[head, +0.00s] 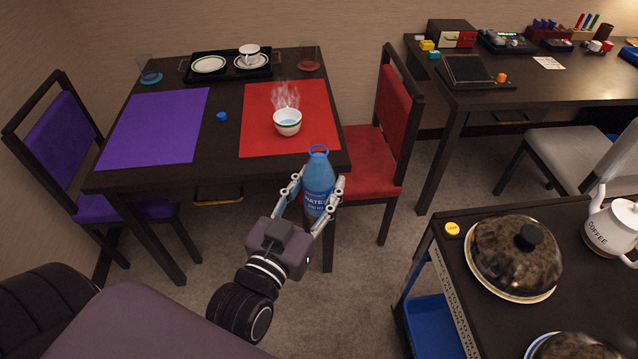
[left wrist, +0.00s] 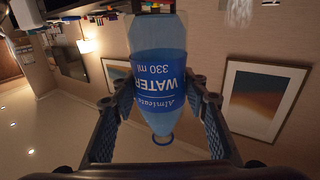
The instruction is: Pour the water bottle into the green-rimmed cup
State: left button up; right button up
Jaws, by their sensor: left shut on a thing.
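My left gripper (head: 316,200) is shut on the blue water bottle (head: 318,172), holding it about upright just off the table's front right corner. The bottle has a blue WATER label and a blue ring at its neck, with no cap on top. In the left wrist view, the bottle (left wrist: 157,62) sits between the fingers with its label text upside down. My right gripper is out of view.
The red mat (head: 262,100) and purple mat (head: 150,130) lie on the dark table. A blue cap (head: 221,116) lies between them. A black tray (head: 226,73) with dishes is at the back, between two glasses. A red chair (head: 393,120) stands right; a cart with a covered dish (head: 500,250) is nearer.

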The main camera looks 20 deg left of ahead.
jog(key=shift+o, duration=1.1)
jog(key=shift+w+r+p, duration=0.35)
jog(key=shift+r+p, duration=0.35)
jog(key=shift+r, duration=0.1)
pick_arm(q)
jog(key=shift+w+a+f+n+g+y+p, duration=0.85)
jog(key=shift+w+a+f, duration=1.05)
jog(key=shift+w+a, duration=2.3)
jog(key=shift+w+a+f+n+g+y+p, duration=0.6)
jog(key=shift+w+a+f+y, duration=0.95)
jog(key=shift+w+a, duration=2.65)
jog(key=shift+w+a+f+n+g+y+p, duration=0.75)
jog(key=shift+w+a+f, duration=1.55)
jog(key=shift+w+a, duration=1.9)
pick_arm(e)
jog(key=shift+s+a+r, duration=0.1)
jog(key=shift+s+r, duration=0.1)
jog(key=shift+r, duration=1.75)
pick_arm(q)
jog(key=shift+w+d, duration=0.4)
jog(key=shift+s+d+g+h+p, duration=0.15)
jog(key=shift+s+g+h+p, duration=0.6)
jog(key=shift+p, duration=1.75)
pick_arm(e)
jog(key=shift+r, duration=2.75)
